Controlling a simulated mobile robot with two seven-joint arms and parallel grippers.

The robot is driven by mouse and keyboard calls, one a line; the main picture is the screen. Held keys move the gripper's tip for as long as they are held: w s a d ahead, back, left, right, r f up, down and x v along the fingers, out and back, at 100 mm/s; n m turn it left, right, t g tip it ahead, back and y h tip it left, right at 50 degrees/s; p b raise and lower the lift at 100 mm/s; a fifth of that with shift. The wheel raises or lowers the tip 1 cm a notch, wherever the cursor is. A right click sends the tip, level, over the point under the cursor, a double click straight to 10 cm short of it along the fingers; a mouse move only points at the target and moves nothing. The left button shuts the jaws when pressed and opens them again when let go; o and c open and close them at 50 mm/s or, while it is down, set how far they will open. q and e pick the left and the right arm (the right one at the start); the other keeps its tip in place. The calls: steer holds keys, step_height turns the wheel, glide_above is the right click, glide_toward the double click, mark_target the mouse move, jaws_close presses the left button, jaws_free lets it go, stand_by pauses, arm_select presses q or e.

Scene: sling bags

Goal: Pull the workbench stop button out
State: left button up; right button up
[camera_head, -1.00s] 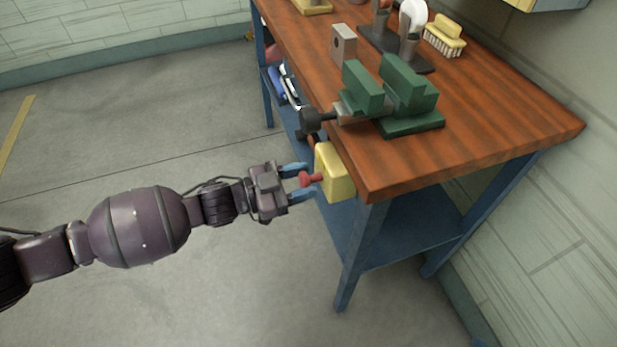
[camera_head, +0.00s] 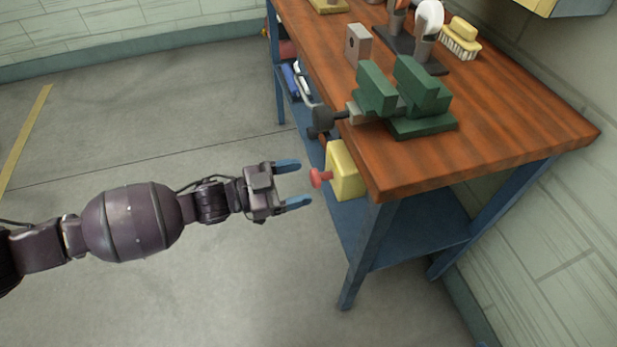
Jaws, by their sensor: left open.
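The stop button is a red mushroom-shaped knob (camera_head: 319,178) on a yellow box (camera_head: 346,172). The box is fixed to the front edge of the wooden workbench (camera_head: 500,125), near its near corner. The red knob stands out from the box on a short stem, pointing left. My left gripper (camera_head: 291,184) is open, its two blue-tipped fingers pointing at the knob. The fingertips are a short way left of the knob, apart from it, with nothing between them. My right gripper is not in view.
A green vise (camera_head: 422,100) stands on the bench, its dark screw end (camera_head: 322,120) jutting past the front edge above the box. A metal block (camera_head: 358,45) and a yellow brush (camera_head: 461,38) are further back. The floor left of the bench is clear.

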arm_select(q)
steer(key=v, duration=0.7)
steer(key=shift+a+p, duration=0.3)
steer(key=shift+p, duration=0.05)
steer(key=shift+r, duration=0.1)
